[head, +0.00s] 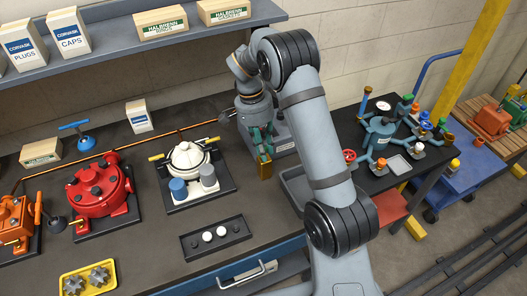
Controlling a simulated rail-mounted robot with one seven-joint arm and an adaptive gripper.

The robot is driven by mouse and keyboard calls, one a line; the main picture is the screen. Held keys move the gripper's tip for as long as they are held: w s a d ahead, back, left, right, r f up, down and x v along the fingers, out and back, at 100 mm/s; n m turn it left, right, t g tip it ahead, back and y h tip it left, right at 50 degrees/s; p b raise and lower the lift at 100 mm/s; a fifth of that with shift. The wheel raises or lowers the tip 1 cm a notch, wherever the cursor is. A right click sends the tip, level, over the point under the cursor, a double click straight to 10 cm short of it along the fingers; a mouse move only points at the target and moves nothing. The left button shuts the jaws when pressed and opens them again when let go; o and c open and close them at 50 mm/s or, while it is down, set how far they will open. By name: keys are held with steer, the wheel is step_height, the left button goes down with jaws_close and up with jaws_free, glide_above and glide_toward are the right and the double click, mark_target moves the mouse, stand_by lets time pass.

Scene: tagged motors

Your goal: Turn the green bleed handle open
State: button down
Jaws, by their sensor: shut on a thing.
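My gripper (257,136) points down at the gray unit (284,138) on the back right of the dark bench, below my wrist. It is shut on a narrow green piece, which I take to be the green bleed handle (269,131). Fingers and handle are hard to separate at this size, and I cannot tell the handle's angle. A yellow-brown block (264,167) shows just below the gripper. My arm hides part of the unit's right side.
A white-domed unit (190,157) with blue and gray cylinders stands left of the gripper. A red unit (98,190) is farther left. A long copper rod (150,138) runs along the back. A black tray (217,238) lies in front. A teal manifold (382,132) stands right of my arm.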

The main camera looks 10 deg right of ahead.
steer(key=n+b, duration=0.1)
steer(key=n, duration=0.2)
steer(key=n+b, duration=0.1)
steer(key=n, duration=0.1)
steer(key=shift+n+t+h, duration=0.3)
steer(key=shift+n+t, duration=0.1)
steer(key=n+t+b, duration=0.1)
steer(key=n+b, duration=0.1)
steer(key=n, duration=0.3)
steer(key=shift+d+n, duration=0.15)
steer(key=shift+n, duration=0.15)
steer(key=shift+r+n, duration=0.1)
steer(key=shift+n, duration=0.2)
steer(key=c, duration=1.6)
jaws_free()
steer(key=shift+c, duration=0.2)
steer(key=shift+o, duration=0.3)
step_height(320, 180, up, 12)
steer(key=a, duration=0.2)
steer(key=shift+s+a, duration=0.15)
steer(key=shift+s, duration=0.1)
